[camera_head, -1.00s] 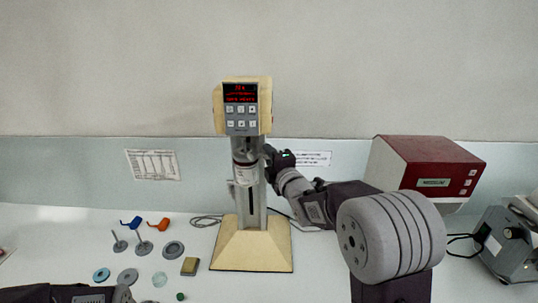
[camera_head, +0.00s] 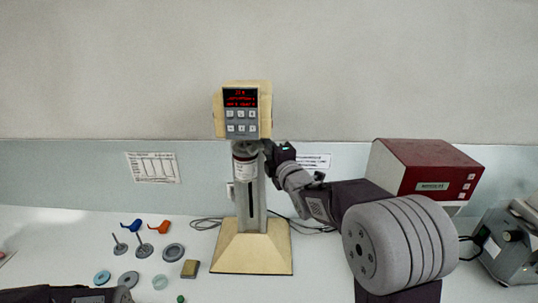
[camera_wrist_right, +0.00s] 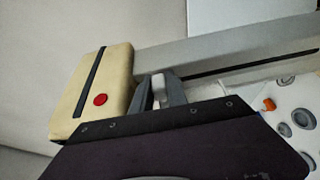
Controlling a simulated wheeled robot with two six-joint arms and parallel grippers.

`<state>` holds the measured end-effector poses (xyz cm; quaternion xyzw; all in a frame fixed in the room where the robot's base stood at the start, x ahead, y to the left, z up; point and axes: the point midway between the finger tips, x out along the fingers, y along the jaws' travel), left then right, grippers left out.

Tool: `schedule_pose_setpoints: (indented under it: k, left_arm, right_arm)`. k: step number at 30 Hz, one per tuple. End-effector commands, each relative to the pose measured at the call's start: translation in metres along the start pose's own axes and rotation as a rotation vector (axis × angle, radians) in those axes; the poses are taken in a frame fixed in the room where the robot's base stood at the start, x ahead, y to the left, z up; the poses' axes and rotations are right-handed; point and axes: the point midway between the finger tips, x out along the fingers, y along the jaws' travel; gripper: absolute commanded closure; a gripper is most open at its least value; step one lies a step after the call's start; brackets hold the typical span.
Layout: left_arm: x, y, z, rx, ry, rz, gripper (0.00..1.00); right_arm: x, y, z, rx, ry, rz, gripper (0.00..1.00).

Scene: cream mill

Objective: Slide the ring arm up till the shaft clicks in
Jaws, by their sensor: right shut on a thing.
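The cream mill stands upright, with its head (camera_head: 240,112) and lit red display on top of a grey column (camera_head: 256,205). A jar with a white label (camera_head: 245,166) hangs just under the head, in front of the column. My right gripper (camera_head: 268,150) is at the column's right side, close below the head. In the right wrist view its fingers (camera_wrist_right: 157,93) are shut on a small pale part, which I take for the ring arm, beside the cream head (camera_wrist_right: 98,92) with a red button. The shaft's seat is hidden. Only part of my left arm shows, at the bottom left.
Grey stirrers (camera_head: 143,246), blue (camera_head: 131,225) and orange (camera_head: 158,227) pieces, discs (camera_head: 172,251) and a small block (camera_head: 190,269) lie left of the cream base (camera_head: 252,253). A red-topped machine (camera_head: 428,167) stands right, behind my arm.

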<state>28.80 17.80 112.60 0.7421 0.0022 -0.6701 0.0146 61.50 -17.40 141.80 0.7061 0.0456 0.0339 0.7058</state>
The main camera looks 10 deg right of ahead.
Motion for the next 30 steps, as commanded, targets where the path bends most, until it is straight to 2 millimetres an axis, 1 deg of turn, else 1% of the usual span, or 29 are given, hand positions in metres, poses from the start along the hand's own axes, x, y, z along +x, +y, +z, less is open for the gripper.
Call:
schedule_pose_setpoints:
  k: [1,9,10,11,12,23,25,26,28,30]
  left_arm:
    - [-0.002,0.000,0.000,0.000,0.000,0.000,1.00]
    - [-0.002,0.000,0.000,0.000,0.000,0.000,1.00]
    - [-0.002,0.000,0.000,0.000,0.000,0.000,1.00]
    - [-0.002,0.000,0.000,0.000,0.000,0.000,1.00]
    - [-0.002,0.000,0.000,0.000,0.000,0.000,1.00]
    - [-0.001,0.000,0.000,0.000,0.000,0.000,1.00]
    - [0.000,0.000,0.000,0.000,0.000,0.000,1.00]
    - [0.001,0.000,0.000,0.000,0.000,0.000,1.00]
    - [0.004,0.000,0.000,0.000,0.000,0.000,1.00]
    - [0.009,0.000,0.001,0.000,0.000,0.000,1.00]
  right_arm:
    - [0.000,0.014,0.000,-0.002,0.001,0.025,1.00]
    - [0.000,0.018,0.000,-0.002,0.000,0.033,1.00]
    - [0.000,0.018,0.000,-0.002,-0.001,0.033,0.73]
    - [0.000,0.018,0.000,-0.002,0.000,0.033,0.65]
    - [0.000,0.018,0.000,-0.001,0.000,0.032,0.60]
    - [0.000,0.016,0.000,-0.001,0.000,0.030,0.60]
    - [0.000,0.012,0.000,-0.001,0.001,0.029,0.60]
    - [0.000,0.009,0.000,-0.001,0.001,0.027,0.60]
    - [0.001,-0.003,0.000,0.001,0.001,0.023,0.60]
    - [0.001,-0.020,0.000,0.001,0.000,0.019,0.60]
